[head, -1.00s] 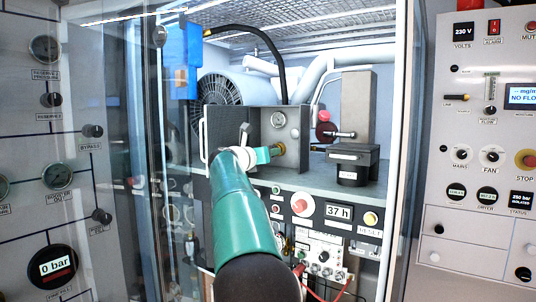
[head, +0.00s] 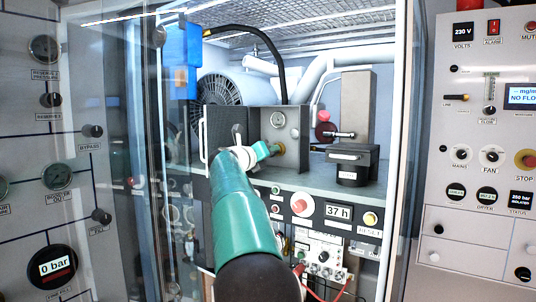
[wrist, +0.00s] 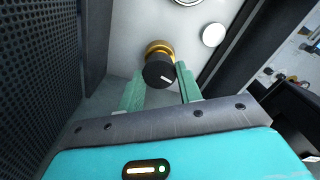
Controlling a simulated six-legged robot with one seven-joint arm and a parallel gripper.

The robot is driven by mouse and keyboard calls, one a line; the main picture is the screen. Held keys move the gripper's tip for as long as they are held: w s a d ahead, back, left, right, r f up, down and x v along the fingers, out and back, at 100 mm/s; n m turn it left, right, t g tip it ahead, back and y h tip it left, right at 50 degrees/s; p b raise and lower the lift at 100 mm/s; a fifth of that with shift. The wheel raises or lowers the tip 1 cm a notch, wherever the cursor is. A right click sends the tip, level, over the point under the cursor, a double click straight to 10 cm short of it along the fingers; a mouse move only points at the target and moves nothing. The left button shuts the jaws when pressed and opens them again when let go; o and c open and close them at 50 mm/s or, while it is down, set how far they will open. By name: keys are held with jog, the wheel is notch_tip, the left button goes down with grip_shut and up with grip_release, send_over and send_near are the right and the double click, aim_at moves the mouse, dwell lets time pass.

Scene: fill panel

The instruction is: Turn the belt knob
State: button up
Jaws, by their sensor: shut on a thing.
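The belt knob (wrist: 157,70) is a black round knob with a white pointer mark on a brass collar, on a grey wall in the wrist view. Its pointer mark faces the lower right of that view. My gripper (wrist: 160,86) has one green finger on each side of the knob and is shut on it. In the head view my gripper (head: 268,151) reaches into the open grey box beside the gauge panel; the knob is mostly hidden there behind the fingers.
An open perforated door (head: 222,130) stands close to the left of my gripper. A round gauge (head: 278,120) is above it. A black block (head: 350,163) stands to the right. Cabinet posts (head: 402,130) frame the opening.

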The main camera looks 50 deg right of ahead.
jog(key=o, duration=1)
jog(key=shift+a, duration=0.1)
jog(key=a, duration=0.4)
jog(key=s+a, duration=0.1)
jog(key=a, duration=0.8)
jog(key=shift+s+a, duration=0.15)
jog(key=shift+a, duration=0.15)
